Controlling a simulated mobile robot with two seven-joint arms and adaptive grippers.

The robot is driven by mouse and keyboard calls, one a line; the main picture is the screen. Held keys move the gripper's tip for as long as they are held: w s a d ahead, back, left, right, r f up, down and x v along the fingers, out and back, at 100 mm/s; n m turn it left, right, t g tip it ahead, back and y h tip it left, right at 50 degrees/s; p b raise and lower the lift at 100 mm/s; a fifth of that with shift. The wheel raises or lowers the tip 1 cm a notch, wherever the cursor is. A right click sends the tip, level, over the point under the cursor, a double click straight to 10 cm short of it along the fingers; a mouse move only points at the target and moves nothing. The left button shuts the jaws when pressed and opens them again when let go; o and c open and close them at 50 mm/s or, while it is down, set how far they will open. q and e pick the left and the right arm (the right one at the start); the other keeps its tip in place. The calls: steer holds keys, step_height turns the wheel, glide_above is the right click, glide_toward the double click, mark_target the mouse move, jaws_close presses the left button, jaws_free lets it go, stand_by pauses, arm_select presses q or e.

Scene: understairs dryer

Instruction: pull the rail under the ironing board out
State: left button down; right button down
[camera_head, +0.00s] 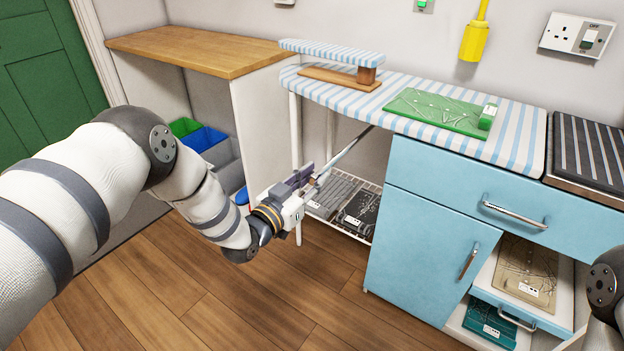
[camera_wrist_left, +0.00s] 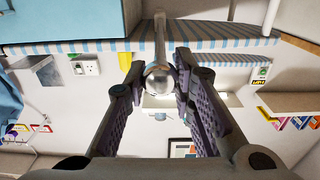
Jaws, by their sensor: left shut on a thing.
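The ironing board (camera_head: 335,98) has a blue-and-white striped cover and lies level with the blue cabinet top. A thin metal rail (camera_head: 350,144) sticks out from under its front edge, slanting down towards me. In the left wrist view the rail (camera_wrist_left: 160,35) runs away from me to the striped board edge, with its round shiny end (camera_wrist_left: 158,79) between the fingers. My left gripper (camera_head: 312,184) is shut on the rail near its outer end; it also shows in the left wrist view (camera_wrist_left: 160,72). Its fingers partly hide that end. My right gripper is out of view.
A blue cabinet (camera_head: 425,220) stands right of the rail, with an open shelf lower right. A low wire rack (camera_head: 345,205) with dark boxes sits under the board. A wooden-topped unit (camera_head: 200,50) stands left. The wooden floor (camera_head: 270,300) in front is clear.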

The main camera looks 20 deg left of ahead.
arm_select(q)
steer(key=shift+s+f, duration=0.1)
steer(key=shift+f, duration=0.1)
steer(key=c, duration=1.5)
jaws_free()
steer(key=shift+a, duration=0.1)
steer(key=shift+o, duration=0.7)
steer(key=shift+r, duration=0.15)
steer(key=shift+s, duration=0.15)
steer(key=v, duration=1.2)
